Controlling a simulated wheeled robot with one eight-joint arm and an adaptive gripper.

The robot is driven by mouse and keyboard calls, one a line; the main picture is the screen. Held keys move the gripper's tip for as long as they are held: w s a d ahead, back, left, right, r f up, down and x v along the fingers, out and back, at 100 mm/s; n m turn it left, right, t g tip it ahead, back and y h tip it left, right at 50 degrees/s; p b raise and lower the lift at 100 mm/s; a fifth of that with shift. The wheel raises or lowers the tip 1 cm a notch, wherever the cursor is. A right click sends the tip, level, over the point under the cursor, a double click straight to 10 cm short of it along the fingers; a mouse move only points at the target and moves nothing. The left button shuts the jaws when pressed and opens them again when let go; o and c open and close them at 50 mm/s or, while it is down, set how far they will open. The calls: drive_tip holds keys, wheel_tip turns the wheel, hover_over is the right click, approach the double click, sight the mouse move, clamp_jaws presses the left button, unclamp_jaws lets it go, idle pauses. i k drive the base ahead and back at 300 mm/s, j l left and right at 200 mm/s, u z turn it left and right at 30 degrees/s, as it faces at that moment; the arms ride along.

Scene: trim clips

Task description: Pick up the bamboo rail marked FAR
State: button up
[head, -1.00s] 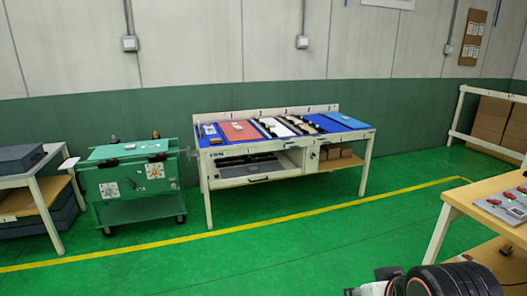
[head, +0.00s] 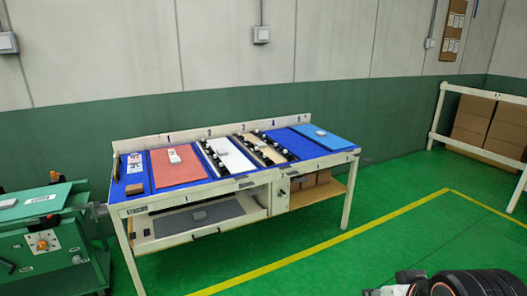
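A workbench (head: 222,184) stands ahead, its top covered by a row of coloured panels. A tan, bamboo-coloured strip (head: 257,148) lies on it between rows of small black and white pieces, right of a white panel (head: 229,155). I cannot read any FAR marking, and cannot tell whether this strip is the rail. Part of my arm shows at the lower right. What looks like my gripper (head: 391,284) is there, cut by the bottom edge, far from the bench. Its fingers do not show clearly enough to tell open or shut.
A red panel (head: 177,166) and a light blue panel (head: 322,137) also lie on the bench. A green cart (head: 45,236) stands close at its left. A white rack (head: 437,116) with cardboard boxes is at the right. Green floor before the bench is clear, crossed by a yellow line (head: 285,263).

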sight(223, 170)
drive_tip(key=i+u, duration=0.1)
drive_tip(key=i, duration=0.55)
drive_tip(key=i+l+u, duration=0.1)
drive_tip(key=i, duration=0.55)
drive_tip(key=i+l+u, duration=0.1)
drive_tip(key=i, duration=0.55)
drive_tip(key=i+l+u, duration=0.15)
drive_tip(key=i+u, duration=0.3)
drive_tip(key=i+l+u, duration=0.25)
drive_tip(key=u, duration=0.25)
drive_tip(key=i+l+u, duration=0.25)
drive_tip(key=l+u, duration=0.2)
drive_tip(key=i+l+u, duration=0.2)
drive_tip(key=l+u, duration=0.3)
drive_tip(key=i+l+u, duration=0.25)
drive_tip(key=l, duration=0.3)
drive_tip(key=l+u, duration=0.25)
drive_tip(key=l, duration=0.25)
